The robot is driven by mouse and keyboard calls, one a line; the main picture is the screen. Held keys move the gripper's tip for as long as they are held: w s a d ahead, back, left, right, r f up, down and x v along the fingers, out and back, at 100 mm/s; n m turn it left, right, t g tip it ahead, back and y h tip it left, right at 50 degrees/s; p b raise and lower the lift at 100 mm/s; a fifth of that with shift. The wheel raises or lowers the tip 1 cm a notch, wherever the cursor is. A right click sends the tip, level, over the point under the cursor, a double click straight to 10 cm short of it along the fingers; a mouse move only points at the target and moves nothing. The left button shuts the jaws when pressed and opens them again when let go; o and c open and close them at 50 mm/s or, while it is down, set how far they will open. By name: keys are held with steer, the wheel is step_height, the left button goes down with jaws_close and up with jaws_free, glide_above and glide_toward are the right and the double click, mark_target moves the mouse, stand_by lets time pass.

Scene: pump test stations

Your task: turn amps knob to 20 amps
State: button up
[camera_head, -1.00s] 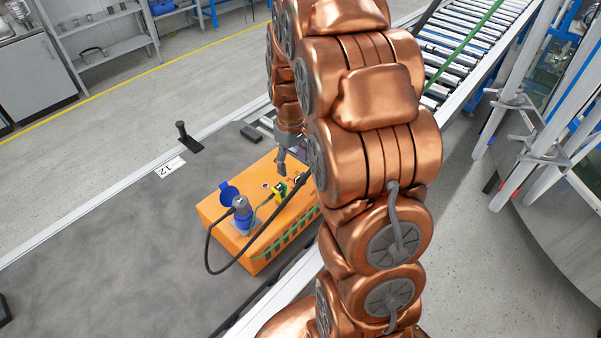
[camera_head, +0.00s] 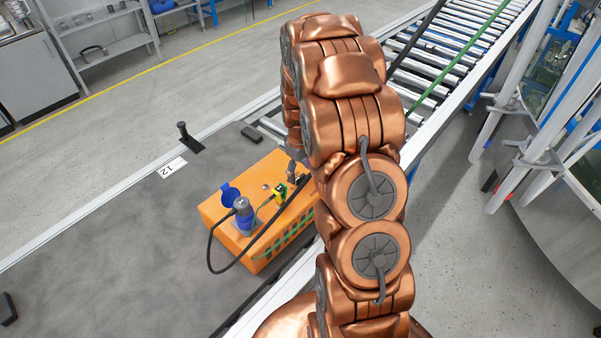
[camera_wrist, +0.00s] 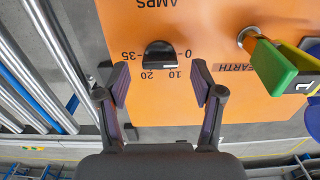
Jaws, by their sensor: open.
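The black amps knob (camera_wrist: 160,54) sits on the orange test box (camera_wrist: 205,20) in the wrist view, below the printed word AMPS and beside the marks 0, 10, 20 and 35. My gripper (camera_wrist: 160,88) is open and empty. Its two fingers stand left and right of the knob, with the fingertips a little below it in the picture and no contact visible. In the head view the orange box (camera_head: 222,213) rests on the dark bench, and my arm hides its right side. The knob cannot be made out there.
A green and yellow clamp (camera_wrist: 275,68) grips a metal post at EARTH, right of the knob. A blue plug (camera_head: 243,216) with a black cable (camera_head: 211,260) stands on the box. A roller conveyor (camera_head: 440,65) runs behind.

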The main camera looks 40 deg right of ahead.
mark_target(300, 179)
steer(key=shift+f, duration=1.2)
steer(key=c, duration=1.1)
steer(key=shift+c, duration=0.2)
